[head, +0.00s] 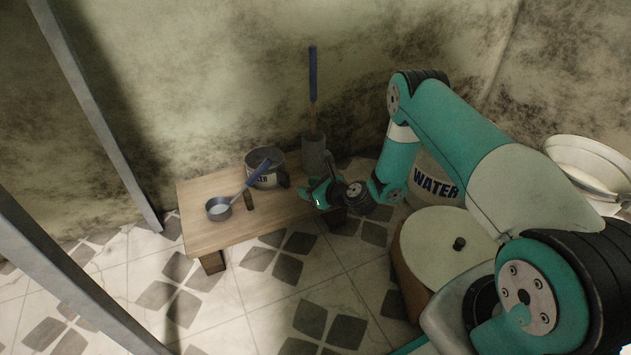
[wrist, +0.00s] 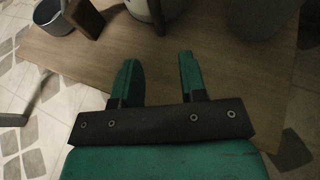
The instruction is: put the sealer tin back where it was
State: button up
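A round grey metal container (head: 262,181) with a partly hidden dark label ending in what looks like "ER" stands on the low wooden table (head: 205,228). I cannot tell for sure that it is the sealer tin. A dark upright handle or bar shows at its side; its lower part also shows at the top edge of the wrist view (wrist: 140,8). A small dark brown block (head: 249,201) stands in front of it, also in the wrist view (wrist: 86,19). My gripper (head: 316,192) is over the table's right end. Its fingers (wrist: 160,65) are apart with only bare tabletop between them.
A small pan (head: 218,209) with a blue handle is on the table's left. A grey cylinder (head: 314,154) holding a blue-handled tool stands behind. A "WATER" container (head: 436,187) and a round-lidded bin (head: 440,240) stand right. Grey posts (head: 95,115) rise left.

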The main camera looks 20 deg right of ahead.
jog(key=shift+p+v, duration=0.35)
jog(key=shift+v, duration=0.85)
jog(key=shift+s+r, duration=0.1)
jog(key=shift+r, duration=0.3)
jog(key=s+a+r+n+g+y, duration=0.1)
jog(key=s+a+r+n+g, duration=0.2)
jog(key=a+r+n, duration=0.35)
jog(key=s+a+r+n+g+y, duration=0.1)
jog(key=s+a+r+n+g, duration=0.15)
jog(key=r+n, duration=0.65)
jog(key=s+a+r+n+g+y, duration=0.25)
jog(key=a+r+n, duration=0.35)
jog(key=r, duration=0.3)
jog(key=s+r+n+g+h, duration=0.1)
jog(key=s+r+n+h, duration=0.1)
jog(key=s+n, duration=0.3)
jog(key=s+d+r+n+g+h, duration=0.1)
jog(key=s+r+n, duration=0.4)
jog(key=s, duration=0.8)
jog(key=s+d+r+n+g+h, duration=0.1)
jog(key=s+r+n+g+h, duration=0.1)
jog(key=s+n, duration=0.4)
jog(key=s+r+h, duration=0.1)
jog(key=s+r, duration=0.1)
jog(key=shift+s+n, duration=0.35)
jog(key=shift+s, duration=0.05)
jog(key=shift+d, duration=0.15)
